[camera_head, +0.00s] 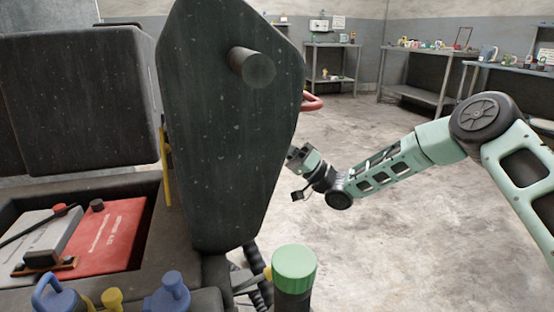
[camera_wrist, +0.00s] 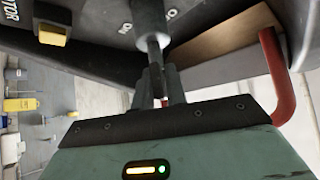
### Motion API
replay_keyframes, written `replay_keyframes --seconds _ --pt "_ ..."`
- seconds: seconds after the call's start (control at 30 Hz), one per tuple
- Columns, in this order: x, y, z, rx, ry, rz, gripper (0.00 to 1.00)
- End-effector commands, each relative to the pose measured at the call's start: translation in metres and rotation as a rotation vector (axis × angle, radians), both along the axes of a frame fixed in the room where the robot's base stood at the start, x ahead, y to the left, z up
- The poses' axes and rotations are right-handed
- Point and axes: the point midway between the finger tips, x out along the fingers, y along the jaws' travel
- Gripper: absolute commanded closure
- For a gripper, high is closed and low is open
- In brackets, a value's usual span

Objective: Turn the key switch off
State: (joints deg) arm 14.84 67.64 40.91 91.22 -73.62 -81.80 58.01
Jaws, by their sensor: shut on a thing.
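The key switch (camera_wrist: 150,22) shows at the top middle of the wrist view as a grey round barrel on a dark panel, with a dark key or stem (camera_wrist: 154,52) reaching down from it. My gripper (camera_wrist: 158,80) is shut on this dark stem, its fingertips just below the barrel. Small white lettering stands on both sides of the barrel. In the head view, my gripper (camera_head: 294,158) is at the right edge of the large dark panel (camera_head: 230,130), which hides the switch and the fingertips' contact.
A red bent handle (camera_wrist: 278,75) stands close right of my gripper in the wrist view. A yellow button (camera_wrist: 52,34) sits on the panel at left. A green-capped post (camera_head: 294,268) stands below the panel. Shelves (camera_head: 420,95) line the back wall; the floor between is clear.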

Motion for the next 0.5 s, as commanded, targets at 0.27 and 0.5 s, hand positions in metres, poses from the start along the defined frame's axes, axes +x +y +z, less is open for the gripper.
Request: replay_keyframes --seconds 0.27,0.5 --pt "-0.0004 0.0008 -0.0099 0.047 -0.255 0.003 1.0" --pt "-0.0004 0.0004 -0.0076 0.082 -0.439 0.003 1.0"
